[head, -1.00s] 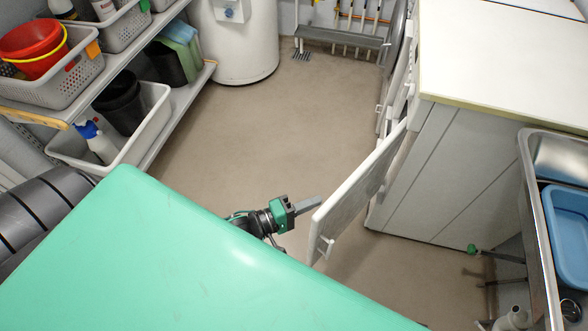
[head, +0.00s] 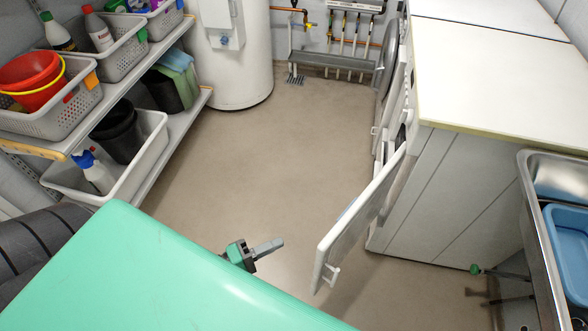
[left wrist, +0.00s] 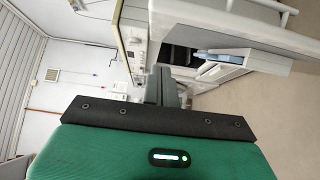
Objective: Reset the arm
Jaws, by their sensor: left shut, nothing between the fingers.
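My left gripper (head: 266,248) shows in the head view at the lower middle, just beyond the edge of my green body. It is shut and empty, with its fingers pointing right. It is apart from the open white door (head: 352,225), which is to its right. In the left wrist view the shut fingers (left wrist: 167,86) point toward the white machines. My right gripper is not in view.
The white machine (head: 440,185) with its open door stands at right. A steel sink (head: 536,235) holds a blue basin (head: 568,240). Shelves with baskets (head: 120,62) line the left, and a white tank (head: 235,75) stands behind. The middle floor is clear.

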